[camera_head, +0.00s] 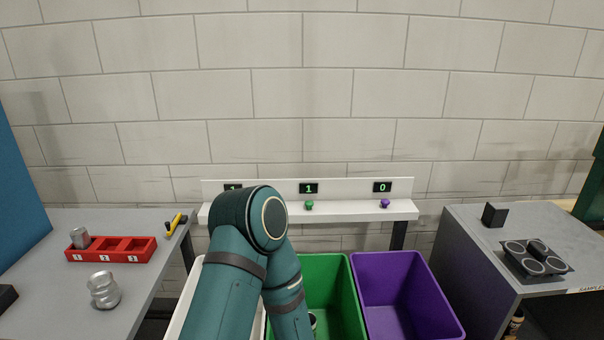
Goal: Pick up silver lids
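A silver, rounded object (103,289) that looks like a small stack of lids stands on the left grey table. I cannot tell its separate pieces. A silver can (80,238) stands in the slot marked 1 of a red three-slot tray (148,254) behind it. One of my teal arms rises in front of the bins and bends down over the green bin. Neither gripper shows clearly in this view.
A white bin (187,305), a green bin (340,290) and a purple bin (405,290) stand below a white shelf (345,212) with number displays. A small, partly hidden object (313,320) is in the green bin. The right table holds a black holder (536,258) with several round places.

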